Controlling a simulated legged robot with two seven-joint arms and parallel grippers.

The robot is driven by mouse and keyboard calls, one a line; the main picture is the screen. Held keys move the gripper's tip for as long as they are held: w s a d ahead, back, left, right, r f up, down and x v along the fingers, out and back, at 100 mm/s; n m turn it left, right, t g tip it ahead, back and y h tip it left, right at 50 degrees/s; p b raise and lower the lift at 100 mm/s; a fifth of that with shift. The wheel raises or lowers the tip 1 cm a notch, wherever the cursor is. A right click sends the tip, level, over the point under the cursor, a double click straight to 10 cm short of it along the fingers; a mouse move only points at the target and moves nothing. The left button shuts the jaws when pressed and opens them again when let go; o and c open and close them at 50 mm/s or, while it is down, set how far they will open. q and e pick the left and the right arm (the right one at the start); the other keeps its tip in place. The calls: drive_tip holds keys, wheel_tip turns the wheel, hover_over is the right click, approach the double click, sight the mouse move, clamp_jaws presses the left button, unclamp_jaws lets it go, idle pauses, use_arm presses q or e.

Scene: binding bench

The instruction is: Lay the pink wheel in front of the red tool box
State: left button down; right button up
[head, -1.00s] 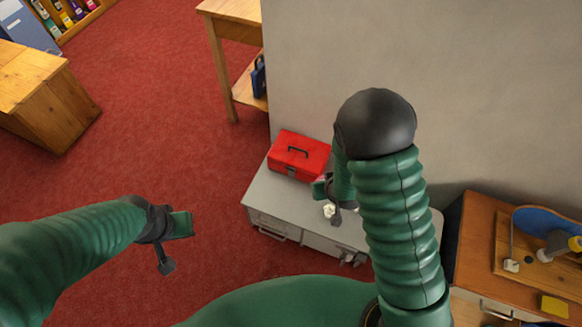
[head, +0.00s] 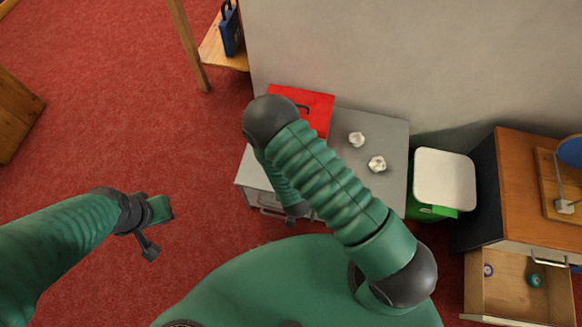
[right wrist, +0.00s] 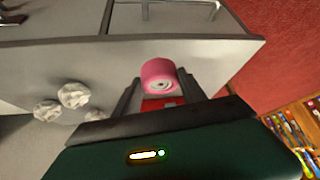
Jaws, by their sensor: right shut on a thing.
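The pink wheel (right wrist: 158,76) is held between the fingers of my right gripper (right wrist: 160,88) in the right wrist view. In the head view the right gripper (head: 296,212) is by the front edge of the grey cabinet, and the wheel is hidden there. The red tool box (head: 312,104) sits on the far left of the cabinet top, partly covered by my right arm. A red patch, likely the box, shows below the wheel in the right wrist view (right wrist: 155,104). My left gripper (head: 153,228) hangs over the red carpet, away from the cabinet.
An open wooden drawer (head: 512,290) holds small wheels at lower right.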

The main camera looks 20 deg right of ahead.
drive_tip(key=w, duration=0.2)
drive_tip(key=w+b, duration=0.1)
drive_tip(key=w, duration=0.2)
drive_tip(key=w+a+f, duration=0.1)
drive_tip(key=w, duration=0.1)
drive_tip(key=shift+w, duration=0.15)
drive_tip(key=shift+w+a+b, duration=0.1)
drive_tip(key=shift+w+b, duration=0.3)
drive_tip(key=shift+w, duration=0.15)
wheel_tip(320, 180, down, 4)
drive_tip(key=shift+s+r+b, duration=0.1)
drive_tip(key=shift+r+b, duration=0.1)
drive_tip(key=shift+b, duration=0.8)
drive_tip(key=shift+r, duration=0.15)
drive_tip(key=shift+c, duration=0.7)
drive_tip(key=shift+f, duration=0.2)
drive_tip(key=o, duration=1.5)
drive_tip(key=shift+r, duration=0.1)
